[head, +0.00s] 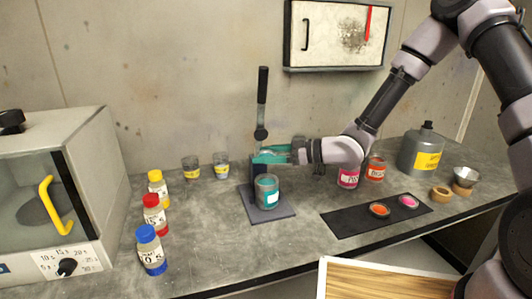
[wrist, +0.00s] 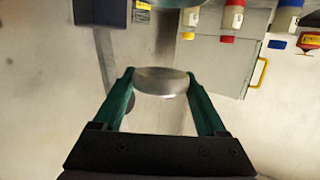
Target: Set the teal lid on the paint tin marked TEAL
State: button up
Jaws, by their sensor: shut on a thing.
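My gripper (head: 270,155) is shut on the teal lid (head: 268,153). In the wrist view the lid (wrist: 162,82) shows as a silvery round disc between the two green fingers (wrist: 160,88). The teal paint tin (head: 266,191) stands upright on a dark square mat (head: 247,205), with a pale label facing front; the label's words are too small to read. In the head view the lid is just above the tin, with a gap between them. In the wrist view a part of a tin (wrist: 180,22) shows beyond the lid.
An upright black-handled lever (head: 262,95) stands just behind the tin. Glass jars (head: 221,166) stand to the left, then yellow, red and blue capped bottles (head: 154,215). On the right are a pink tin (head: 348,177), an orange tin (head: 375,170) and a dark mat (head: 350,219) with two lids.

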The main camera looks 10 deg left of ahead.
aim_at(267, 182)
jog(key=shift+d+f, duration=0.1)
jog(key=shift+f, duration=3.5)
jog(key=shift+d+f, duration=0.1)
jog(key=shift+f, duration=0.15)
jog(key=o, duration=1.2)
jog(key=shift+f, duration=0.1)
jog(key=shift+o, duration=0.2)
